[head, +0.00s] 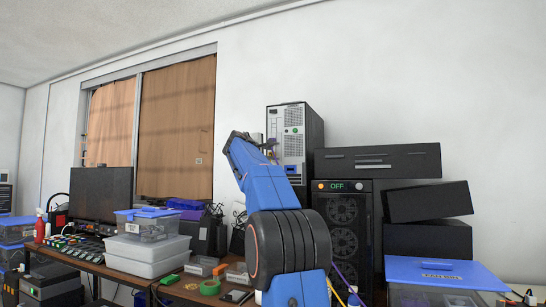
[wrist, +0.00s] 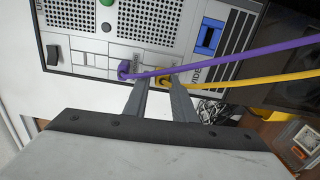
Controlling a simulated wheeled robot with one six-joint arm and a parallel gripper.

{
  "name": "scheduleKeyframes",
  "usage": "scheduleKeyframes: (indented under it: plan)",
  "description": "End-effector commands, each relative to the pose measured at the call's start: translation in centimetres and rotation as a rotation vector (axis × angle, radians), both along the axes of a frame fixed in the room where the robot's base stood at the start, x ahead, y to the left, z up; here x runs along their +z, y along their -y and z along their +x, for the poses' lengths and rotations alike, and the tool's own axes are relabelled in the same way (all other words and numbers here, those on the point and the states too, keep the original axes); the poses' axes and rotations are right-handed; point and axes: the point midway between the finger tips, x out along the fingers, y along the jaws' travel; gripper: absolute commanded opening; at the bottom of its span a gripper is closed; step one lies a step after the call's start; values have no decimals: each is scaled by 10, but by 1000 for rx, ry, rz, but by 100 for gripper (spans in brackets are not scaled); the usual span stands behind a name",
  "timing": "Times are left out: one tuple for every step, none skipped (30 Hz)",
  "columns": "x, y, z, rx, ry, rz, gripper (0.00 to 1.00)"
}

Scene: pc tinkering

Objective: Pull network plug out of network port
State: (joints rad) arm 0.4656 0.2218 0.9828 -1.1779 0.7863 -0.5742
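The computer tower (head: 290,118) stands against the wall, its back panel full of ports and vent holes. In the wrist view a purple cable's plug (wrist: 123,69) and a yellow cable's plug (wrist: 163,76) sit in ports side by side on this panel (wrist: 95,47). I cannot tell from the frames which one is the network plug. My gripper (wrist: 158,84) is at the panel with its two fingers apart, one tip on each side of the yellow plug. The purple plug is outside the fingers, to the left. Contact with the yellow plug is not clear. In the head view my arm hides the ports.
The purple cable (wrist: 235,56) and yellow cable (wrist: 260,78) run right, across the space by my fingers. A black case with an "OFF" display (head: 344,230) and stacked black boxes (head: 428,202) stand right of the tower. Plastic bins (head: 147,247) crowd the bench at left.

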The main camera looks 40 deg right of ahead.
Motion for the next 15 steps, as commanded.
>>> scheduleKeyframes:
  plan:
    - [0,0,0,0,0,0,10]
    - [0,0,0,0,0,0,3]
    - [0,0,0,0,0,0,0]
    - [0,0,0,0,0,0,0]
    - [0,0,0,0,0,0,0]
    - [0,0,0,0,0,0,0]
    - [0,0,0,0,0,0,0]
    - [0,0,0,0,0,0,0]
    - [0,0,0,0,0,0,0]
    - [0,0,0,0,0,0,0]
    - [0,0,0,0,0,0,0]
    - [0,0,0,0,0,0,0]
    - [0,0,0,0,0,0,0]
    - [0,-1,0,0,0,0,0]
    - [0,-1,0,0,0,0,0]
